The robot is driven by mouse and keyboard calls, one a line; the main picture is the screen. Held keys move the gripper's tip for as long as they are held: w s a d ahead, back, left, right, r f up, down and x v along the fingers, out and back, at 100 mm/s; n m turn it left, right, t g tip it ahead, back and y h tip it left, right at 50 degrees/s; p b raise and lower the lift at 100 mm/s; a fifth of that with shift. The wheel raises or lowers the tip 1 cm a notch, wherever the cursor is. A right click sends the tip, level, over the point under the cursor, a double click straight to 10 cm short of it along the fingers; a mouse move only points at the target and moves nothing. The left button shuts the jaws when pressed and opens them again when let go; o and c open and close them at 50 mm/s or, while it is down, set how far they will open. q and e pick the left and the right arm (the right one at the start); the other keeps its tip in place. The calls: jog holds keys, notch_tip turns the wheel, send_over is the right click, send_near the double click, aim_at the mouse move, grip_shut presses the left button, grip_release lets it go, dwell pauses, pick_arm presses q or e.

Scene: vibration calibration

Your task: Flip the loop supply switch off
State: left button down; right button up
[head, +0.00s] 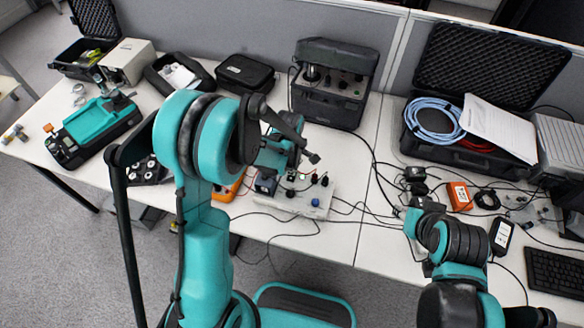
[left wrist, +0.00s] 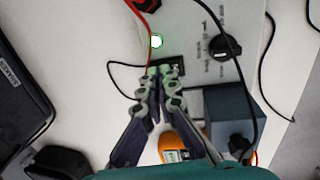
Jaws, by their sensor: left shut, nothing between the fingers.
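A pale control box (head: 318,196) with knobs and sockets stands on the table in the head view. Its panel (left wrist: 198,20) fills the upper middle of the left wrist view. In the head view the fingertips are hard to make out. My right arm (head: 452,240) is at the right; its finger state is unclear.
A black knob (left wrist: 224,47) is on the panel beside the switch. An orange meter (left wrist: 175,148) and a blue-grey block (left wrist: 228,110) lie close to the gripper. Loose cables cross the table. A dark instrument case (head: 333,85) stands behind the control box.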

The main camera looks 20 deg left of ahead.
pick_arm(q)
jog(key=shift+w+f+b, duration=0.15)
jog(key=shift+f+b, duration=0.25)
jog(key=shift+b, duration=0.05)
jog(key=shift+r, duration=0.1)
jog(key=shift+s, duration=0.9)
jog(key=shift+w+a+r, duration=0.1)
jog(key=shift+r, duration=0.1)
